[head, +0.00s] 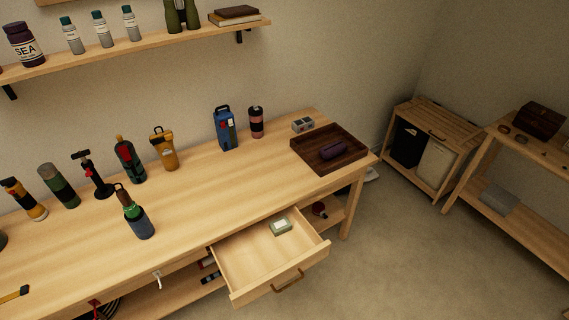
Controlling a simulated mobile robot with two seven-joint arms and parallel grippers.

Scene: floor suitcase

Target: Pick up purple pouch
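A small dark purple rounded object (333,150), which looks like the purple pouch, lies in a dark wooden tray (309,161). The tray sits at the right end of the long wooden workbench (210,195). The object shows whole and nothing covers it. Neither of my grippers shows in the head view.
A small grey-white box (302,124), a pink-black tumbler (256,122) and a blue carton (225,130) stand left of the tray. Floor (400,260) to the right is clear.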

